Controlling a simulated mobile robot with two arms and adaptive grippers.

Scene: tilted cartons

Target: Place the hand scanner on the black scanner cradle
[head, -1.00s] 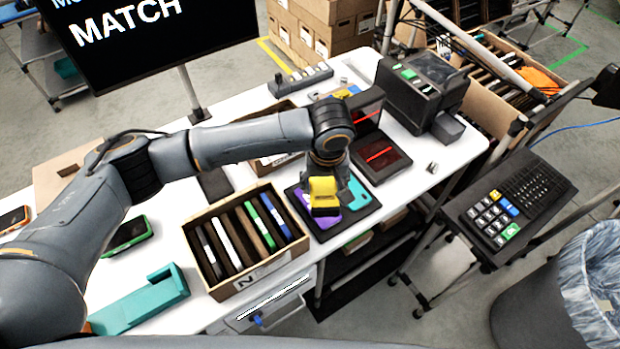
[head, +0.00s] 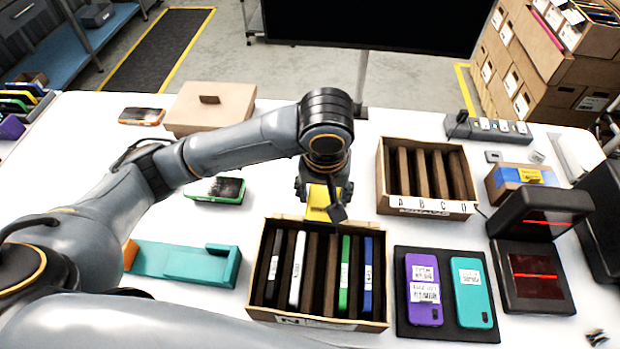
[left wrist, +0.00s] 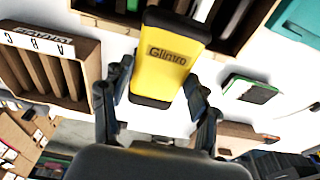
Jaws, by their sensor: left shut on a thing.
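The hand scanner (head: 317,202) is yellow with black ends. My left gripper (head: 323,198) is shut on it and holds it near the rear edge of the carton marked N. In the left wrist view the scanner (left wrist: 170,58) lies between the two fingers of the gripper (left wrist: 158,85), its printed face toward the camera. I cannot make out the black scanner cradle for sure in the current views; my arm and gripper hide part of the table behind the carton. My right gripper is out of view.
The carton marked N (head: 381,318) holds several upright devices. A carton labelled A to D (head: 432,207) stands behind right. A black pad (head: 445,333) bears a purple and a teal phone. A teal holder (head: 175,262) and a green-edged phone (head: 216,190) lie left. A red-lit scanner (head: 540,275) stands right.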

